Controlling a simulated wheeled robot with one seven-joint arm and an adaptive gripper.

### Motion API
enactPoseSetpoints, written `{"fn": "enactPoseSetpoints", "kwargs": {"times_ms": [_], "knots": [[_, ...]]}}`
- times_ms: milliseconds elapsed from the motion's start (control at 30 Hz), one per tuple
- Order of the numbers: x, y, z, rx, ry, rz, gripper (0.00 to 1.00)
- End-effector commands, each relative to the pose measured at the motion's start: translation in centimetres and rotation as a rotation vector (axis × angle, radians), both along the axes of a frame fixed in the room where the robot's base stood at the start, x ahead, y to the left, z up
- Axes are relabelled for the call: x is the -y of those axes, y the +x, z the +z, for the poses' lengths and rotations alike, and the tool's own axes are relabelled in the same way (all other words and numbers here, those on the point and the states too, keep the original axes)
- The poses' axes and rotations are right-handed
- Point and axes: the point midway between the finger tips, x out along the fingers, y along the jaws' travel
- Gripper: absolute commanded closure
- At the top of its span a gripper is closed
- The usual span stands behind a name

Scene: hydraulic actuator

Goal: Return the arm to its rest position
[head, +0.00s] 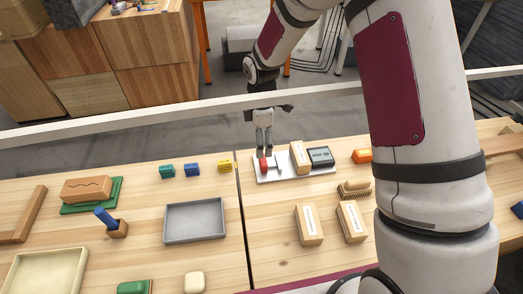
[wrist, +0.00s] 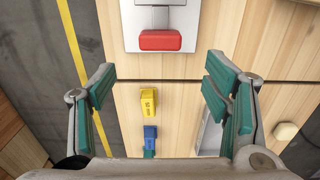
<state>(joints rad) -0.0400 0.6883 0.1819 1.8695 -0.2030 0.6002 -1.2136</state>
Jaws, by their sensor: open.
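My gripper (head: 265,153) is at the far side of the table, just above a red part (head: 264,165) on a white plate (head: 292,175). In the wrist view my gripper (wrist: 160,78) has its teal-padded fingers spread wide with nothing between them. The red part (wrist: 160,40) lies beyond the fingertips there, at the end of a metal piece on the pale plate (wrist: 185,12). The head view does not clearly show the gap between fingertips and red part. My arm comes down from the right side of the head view and bends over the far table edge.
A wooden box (head: 299,158) and a dark device (head: 320,156) stand on the plate. Yellow (head: 224,166), blue (head: 192,169) and teal (head: 167,171) blocks stand left of it. A grey tray (head: 195,222) and two boxes (head: 308,225) are nearer. A pale rail (head: 120,124) runs behind.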

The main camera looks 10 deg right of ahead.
Motion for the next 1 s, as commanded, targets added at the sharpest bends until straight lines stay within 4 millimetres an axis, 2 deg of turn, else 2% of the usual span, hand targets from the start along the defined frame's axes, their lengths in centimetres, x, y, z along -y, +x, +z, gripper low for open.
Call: {"fn": "enactPoseSetpoints", "kwargs": {"times_ms": [100,200,767,867,1000], "knots": [[0.0,0.1,1.4,0.002,0.000,-0.001,0.30],[0.1,0.0,1.9,0.000,0.000,-0.001,0.30],[0.1,-0.1,2.3,0.002,-0.001,-0.006,0.30],[0.4,-0.4,3.8,0.013,-0.006,-0.036,0.30],[1.5,-1.7,8.1,0.044,-0.017,-0.138,0.30]]}}
